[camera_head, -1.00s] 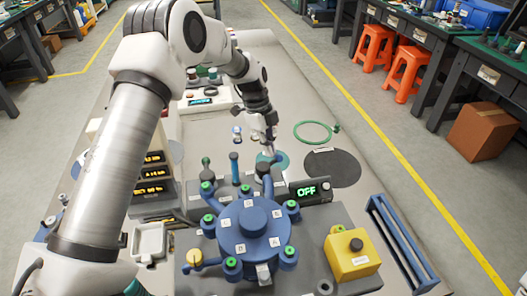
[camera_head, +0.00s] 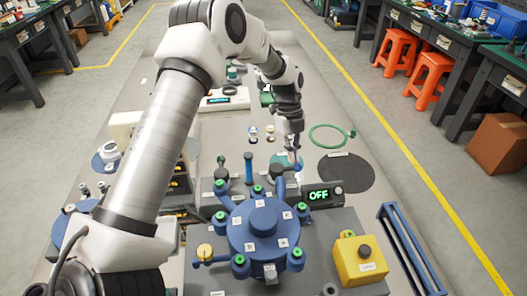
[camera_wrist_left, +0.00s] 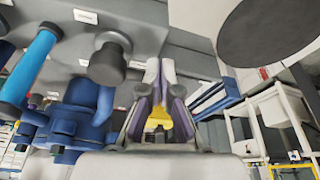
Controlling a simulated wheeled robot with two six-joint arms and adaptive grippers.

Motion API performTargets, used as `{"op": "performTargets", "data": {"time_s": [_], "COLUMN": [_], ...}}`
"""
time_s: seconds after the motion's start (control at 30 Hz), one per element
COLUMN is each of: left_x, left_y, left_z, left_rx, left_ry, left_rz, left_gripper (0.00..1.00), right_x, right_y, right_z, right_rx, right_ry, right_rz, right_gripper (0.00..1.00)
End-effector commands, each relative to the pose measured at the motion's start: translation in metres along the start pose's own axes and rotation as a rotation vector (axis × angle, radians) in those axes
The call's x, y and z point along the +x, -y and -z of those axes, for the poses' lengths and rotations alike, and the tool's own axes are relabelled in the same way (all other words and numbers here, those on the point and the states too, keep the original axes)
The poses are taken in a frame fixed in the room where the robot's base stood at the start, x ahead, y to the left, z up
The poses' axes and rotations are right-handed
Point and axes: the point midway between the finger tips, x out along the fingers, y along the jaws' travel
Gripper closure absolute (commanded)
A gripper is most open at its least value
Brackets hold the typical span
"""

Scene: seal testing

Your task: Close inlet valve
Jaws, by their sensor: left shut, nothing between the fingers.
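A blue round test fixture (camera_head: 262,232) with several green-topped posts stands on a grey plate in the head view. At its back stand a blue upright handle (camera_head: 249,168), a dark-topped post (camera_head: 221,160) and a dark knob (camera_head: 277,168). The labels are too small to tell which is the inlet valve. My left gripper (camera_head: 296,163) is shut and empty, just right of the dark knob. The left wrist view shows its fingers (camera_wrist_left: 158,75), with the dark knob (camera_wrist_left: 108,62) and blue handle (camera_wrist_left: 32,66) to their left, apart from them.
A control box reading OFF (camera_head: 322,194) stands close in front of my left gripper. A yellow button box (camera_head: 360,260) and a blue rack (camera_head: 408,245) are at the right. A green hose ring (camera_head: 328,136) and a dark round mat (camera_head: 346,172) lie flat on the table.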

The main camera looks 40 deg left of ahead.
Motion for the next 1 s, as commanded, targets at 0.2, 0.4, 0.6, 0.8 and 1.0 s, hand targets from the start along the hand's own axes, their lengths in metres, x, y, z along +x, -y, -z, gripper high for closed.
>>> {"op": "performTargets", "data": {"time_s": [0.2, 0.4, 0.6, 0.8, 1.0], "left_x": [0.001, -0.001, -0.03, -0.078, -0.112], "left_y": [0.0, 0.0, 0.0, 0.0, 0.0], "left_z": [0.001, 0.001, 0.0, -0.001, -0.001], "left_rx": [-0.001, -0.001, 0.0, 0.0, -0.001], "left_ry": [-0.002, -0.002, 0.0, 0.001, 0.0], "left_rz": [-0.002, -0.001, 0.003, 0.004, 0.002], "left_gripper": [1.0, 1.0, 1.0, 1.0, 1.0], "right_x": [0.0, 0.0, 0.0, 0.0, 0.0], "right_y": [0.0, 0.0, 0.0, 0.0, 0.0], "right_z": [0.0, 0.0, 0.0, 0.0, 0.0], "right_rx": [0.0, 0.0, 0.0, 0.0, 0.0], "right_ry": [0.0, 0.0, 0.0, 0.0, 0.0], "right_rz": [0.0, 0.0, 0.0, 0.0, 0.0], "right_gripper": [0.6, 0.6, 0.6, 0.6, 0.6]}}
